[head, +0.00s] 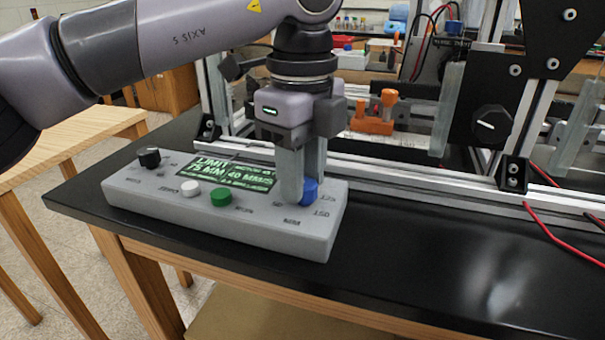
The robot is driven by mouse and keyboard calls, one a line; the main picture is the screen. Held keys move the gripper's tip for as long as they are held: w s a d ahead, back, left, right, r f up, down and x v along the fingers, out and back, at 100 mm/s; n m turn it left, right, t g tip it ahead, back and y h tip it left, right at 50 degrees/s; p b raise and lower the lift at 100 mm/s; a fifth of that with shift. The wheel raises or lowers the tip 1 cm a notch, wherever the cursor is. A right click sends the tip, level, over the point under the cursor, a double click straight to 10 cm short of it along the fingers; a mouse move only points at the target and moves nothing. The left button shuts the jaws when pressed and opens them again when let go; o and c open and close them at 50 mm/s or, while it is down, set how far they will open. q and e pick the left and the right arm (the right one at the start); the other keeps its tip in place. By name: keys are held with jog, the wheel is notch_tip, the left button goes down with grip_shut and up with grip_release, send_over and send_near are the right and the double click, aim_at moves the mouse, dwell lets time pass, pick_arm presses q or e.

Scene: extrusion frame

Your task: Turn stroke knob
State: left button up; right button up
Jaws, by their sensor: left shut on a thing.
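A grey control box (225,222) lies on the black bench top, with a lit green display (228,172) reading LIMIT, 75 MM and 40 MM/S. A blue knob (311,191) sits at its right end. My left gripper (299,194) points straight down with its fingers shut on the blue knob. The fingers hide the knob's left part, so its pointer cannot be made out. The lettering around it is too small to read surely. My right gripper is not in view.
The box also carries a black knob (149,157), a white button (190,188) and a green button (221,197). An aluminium extrusion frame (430,180) stands behind, with a black dial (491,125) and an orange clamp (374,119). Red wires (560,236) cross the right. The front right bench is clear.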

pick_arm(q)
jog(key=shift+r+n, duration=0.1)
jog(key=shift+n, duration=0.3)
jog(key=o, duration=1.1)
jog(key=shift+c, duration=0.2)
notch_tip(320, 180, up, 7)
jog(key=shift+r+p, duration=0.1)
jog(key=shift+p, duration=0.55)
